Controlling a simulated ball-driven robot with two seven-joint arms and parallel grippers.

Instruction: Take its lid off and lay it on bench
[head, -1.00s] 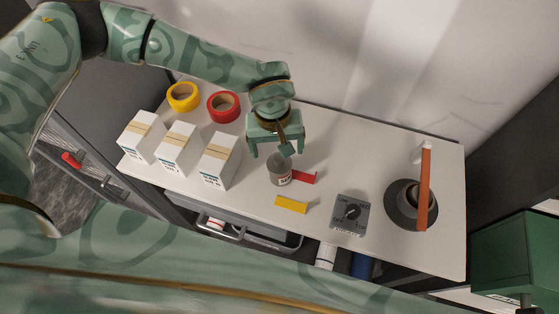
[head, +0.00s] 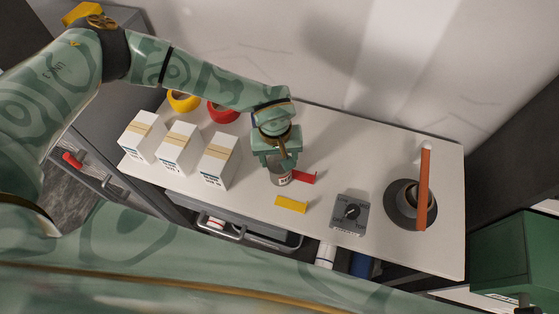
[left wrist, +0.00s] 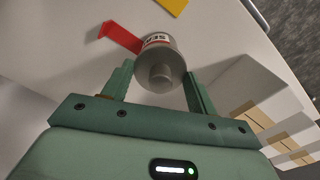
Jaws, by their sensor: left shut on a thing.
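A small grey can (head: 281,179) with a white label stands upright on the white bench (head: 385,160). In the left wrist view, its round grey lid (left wrist: 153,82) with a knob in the middle faces the camera. My left gripper (head: 280,164) is over the can from above, its two fingers on opposite sides of the lid. The left wrist view shows the gripper (left wrist: 160,75) shut on the lid, which still sits on the can. In the head view the gripper hides the lid. My right gripper is not in view.
Three white boxes (head: 217,163) stand left, with tape rolls (head: 222,113) behind. A grey dial device (head: 349,213) is to the right.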

